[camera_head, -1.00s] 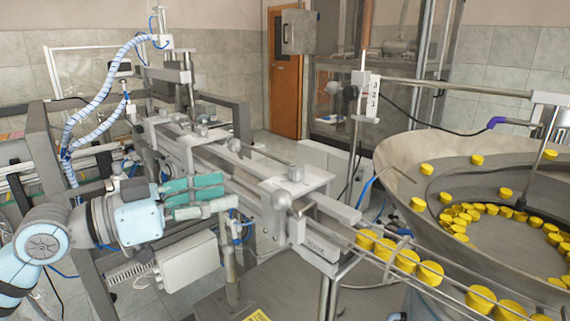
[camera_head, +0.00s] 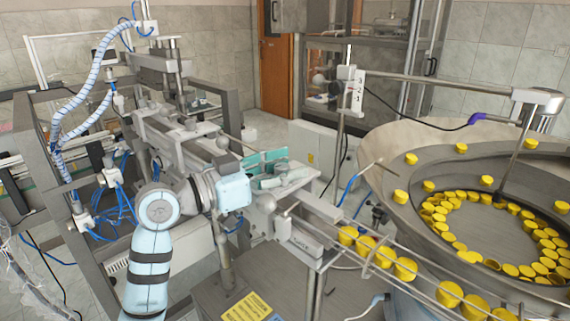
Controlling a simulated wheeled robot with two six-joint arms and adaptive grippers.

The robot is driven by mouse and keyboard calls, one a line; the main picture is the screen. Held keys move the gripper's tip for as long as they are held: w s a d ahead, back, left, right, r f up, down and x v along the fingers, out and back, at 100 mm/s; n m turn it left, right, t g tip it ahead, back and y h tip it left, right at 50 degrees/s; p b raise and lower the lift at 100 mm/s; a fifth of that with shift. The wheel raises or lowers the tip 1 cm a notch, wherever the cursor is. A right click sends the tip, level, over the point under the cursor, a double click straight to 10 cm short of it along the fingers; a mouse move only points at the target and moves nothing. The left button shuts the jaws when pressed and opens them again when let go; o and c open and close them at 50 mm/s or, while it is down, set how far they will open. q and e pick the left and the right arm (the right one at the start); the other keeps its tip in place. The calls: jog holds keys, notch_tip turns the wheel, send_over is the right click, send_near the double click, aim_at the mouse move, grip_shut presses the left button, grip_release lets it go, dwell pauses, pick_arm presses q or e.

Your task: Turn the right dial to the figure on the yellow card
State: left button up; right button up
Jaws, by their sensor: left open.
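My left gripper (camera_head: 268,170) has teal fingers and reaches right over the machine's rail. It is open, with its fingers near a small grey knob (camera_head: 281,167) on a light plate (camera_head: 297,184). This looks like the right dial; its marks are too small to read and the fingers partly hide it. I cannot tell whether they touch it. A yellow card (camera_head: 247,307) lies at the bottom of the view, cut by the frame edge; its figure is not legible. My right gripper is not in view.
A large metal bowl (camera_head: 408,225) with several yellow caps stands at the right. Caps sit in a rail chute (camera_head: 350,255) below the plate. A post carries a numbered scale (camera_head: 358,92). A grey frame (camera_head: 38,190) and blue hoses are at the left.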

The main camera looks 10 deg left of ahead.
pick_arm(q)
jog(key=shift+s+a, duration=0.1)
jog(key=shift+a, duration=0.05)
jog(key=shift+c, duration=0.9)
grip_shut()
jog(key=shift+f, duration=0.1)
jog(key=shift+f+m+g+h+b, duration=0.1)
jog(key=shift+m+g+h+b, duration=0.5)
jog(key=shift+g+h+b, duration=0.15)
jog(key=m+g+h+b, duration=0.1)
jog(key=m+g, duration=0.1)
jog(key=g, duration=0.1)
jog(key=shift+h+b, duration=0.25)
jog(key=shift+b, duration=0.1)
jog(key=m+g+h, duration=0.1)
jog(key=m+g, duration=0.1)
jog(key=g, duration=0.1)
jog(key=shift+b, duration=0.4)
jog(key=shift+m+g+h, duration=0.3)
jog(key=shift+m+g, duration=0.7)
jog(key=shift+g, duration=0.25)
